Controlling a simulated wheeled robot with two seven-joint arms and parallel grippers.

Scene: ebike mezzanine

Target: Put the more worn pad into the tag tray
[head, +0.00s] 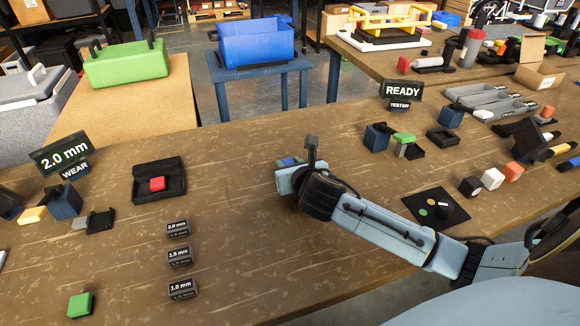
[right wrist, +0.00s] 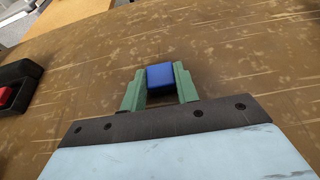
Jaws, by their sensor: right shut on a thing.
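My right gripper (head: 286,165) is over the middle of the table, its fingers shut on a small blue block (right wrist: 160,77). The block shows clearly between the green fingers (right wrist: 160,92) in the right wrist view; in the head view it is mostly hidden. A black tray (head: 172,166) with a red block (head: 157,184) in it lies left of the gripper, apart from it. A green block (head: 80,305) lies at the front left. Three dark tags (head: 179,257) reading 2.0, 1.5 and 1.0 mm stand in a column. I cannot tell which tray is the tag tray. My left gripper is not in view.
A display (head: 60,154) reads 2.0 mm, WEAR. Another display (head: 402,91) reads READY, TESTER, with a green piece (head: 403,138) below it. A black mat (head: 436,208) with small discs lies at right. Table between the tags and my right arm is clear.

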